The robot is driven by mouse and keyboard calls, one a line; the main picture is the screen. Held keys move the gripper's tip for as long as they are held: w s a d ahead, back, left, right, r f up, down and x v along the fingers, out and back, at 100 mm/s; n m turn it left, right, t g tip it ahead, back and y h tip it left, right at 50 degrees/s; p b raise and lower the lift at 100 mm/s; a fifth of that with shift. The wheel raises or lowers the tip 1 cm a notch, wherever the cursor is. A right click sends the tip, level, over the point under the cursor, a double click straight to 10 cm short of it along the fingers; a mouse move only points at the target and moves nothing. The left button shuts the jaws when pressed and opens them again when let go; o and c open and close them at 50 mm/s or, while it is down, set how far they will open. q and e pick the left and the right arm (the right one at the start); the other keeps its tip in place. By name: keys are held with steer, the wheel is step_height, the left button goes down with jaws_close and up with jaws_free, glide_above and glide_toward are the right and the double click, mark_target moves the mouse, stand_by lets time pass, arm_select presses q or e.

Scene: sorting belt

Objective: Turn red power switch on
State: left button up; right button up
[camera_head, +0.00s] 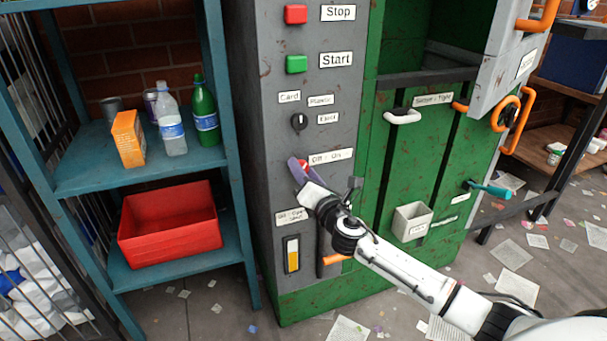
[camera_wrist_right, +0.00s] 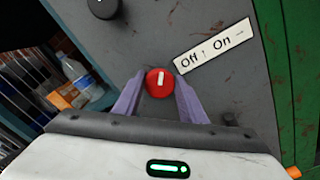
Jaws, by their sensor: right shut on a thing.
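The red power switch (camera_wrist_right: 153,84) is a round red knob with a white mark on the grey panel, beside the "Off ↑ On →" label (camera_wrist_right: 214,46). In the wrist view its mark points roughly up in the picture, while the label is tilted. In the head view the knob (camera_head: 303,163) is mostly hidden by my right gripper (camera_head: 300,167). The right gripper's purple fingers (camera_wrist_right: 160,88) are shut on the knob, one on each side. The label also shows in the head view (camera_head: 331,157). My left gripper is not in view.
Above are a black card/plastic/eject knob (camera_head: 298,121), a green Start button (camera_head: 297,64) and a red Stop button (camera_head: 296,14). A blue shelf (camera_head: 90,185) with bottles and a red crate (camera_head: 170,245) stands left. Papers litter the floor.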

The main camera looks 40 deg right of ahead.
steer(key=m, duration=1)
steer(key=shift+d+f+b, duration=0.1)
steer(key=shift+f+b, duration=0.15)
steer(key=shift+b, duration=0.1)
stand_by(0.3)
steer(key=o, duration=1)
steer(key=shift+s, duration=0.15)
steer(key=v, duration=1)
steer(key=shift+p, duration=0.45)
